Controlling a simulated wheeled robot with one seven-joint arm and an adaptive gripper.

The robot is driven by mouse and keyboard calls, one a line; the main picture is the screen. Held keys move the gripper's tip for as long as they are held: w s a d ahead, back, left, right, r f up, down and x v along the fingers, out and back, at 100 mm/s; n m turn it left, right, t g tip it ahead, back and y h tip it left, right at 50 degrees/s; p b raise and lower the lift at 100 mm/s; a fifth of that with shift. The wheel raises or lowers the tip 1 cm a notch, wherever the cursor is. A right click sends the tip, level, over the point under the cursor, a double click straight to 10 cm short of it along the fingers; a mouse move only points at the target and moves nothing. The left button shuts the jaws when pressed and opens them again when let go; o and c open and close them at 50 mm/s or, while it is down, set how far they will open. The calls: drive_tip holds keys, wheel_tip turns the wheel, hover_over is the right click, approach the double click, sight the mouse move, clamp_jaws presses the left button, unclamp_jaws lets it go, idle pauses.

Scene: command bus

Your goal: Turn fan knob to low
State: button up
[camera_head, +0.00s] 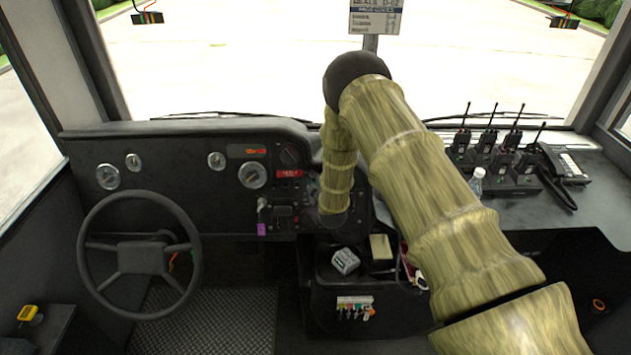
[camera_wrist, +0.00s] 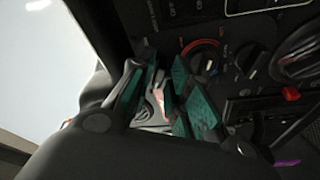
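Two round black knobs sit side by side on the dark dash panel in the wrist view. The left knob (camera_wrist: 205,57) has a red arc around its upper edge, and the right knob (camera_wrist: 250,60) is plain dark. The labels are too small to read, so I cannot tell which is the fan knob. My gripper (camera_wrist: 166,66) has its teal-padded fingers apart, with nothing held between them. Its right finger is just left of and below the red-arc knob in the picture; I cannot tell whether they touch. In the head view my arm hides the gripper and this part of the dash.
A round vent (camera_wrist: 300,55) and a red switch (camera_wrist: 290,94) are right of the knobs. In the head view are the steering wheel (camera_head: 82,262), a gray-white box (camera_head: 345,261), a cream box (camera_head: 380,247), a bottle (camera_head: 476,184) and several radios (camera_head: 489,140) on the right ledge.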

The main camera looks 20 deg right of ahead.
clamp_jaws()
drive_tip(key=shift+f+m+b, duration=0.15)
drive_tip(key=shift+m+b, duration=0.15)
drive_tip(key=shift+b, duration=0.2)
drive_tip(key=m+b, duration=0.2)
drive_tip(key=shift+f+h+b, duration=0.2)
drive_tip(key=shift+h+b, duration=0.1)
drive_tip(key=shift+b, duration=0.05)
drive_tip(key=m+h+b, duration=0.1)
drive_tip(key=m+b, duration=0.3)
drive_tip(key=shift+a+t+b, duration=0.2)
drive_tip(key=shift+t+b, duration=0.1)
drive_tip(key=shift+t, duration=0.1)
drive_tip(key=shift+a+r+m+h+b, duration=0.1)
drive_tip(key=shift+m+h+b, duration=0.3)
drive_tip(key=shift+m+b, duration=0.95)
drive_tip(key=shift+m, duration=0.45)
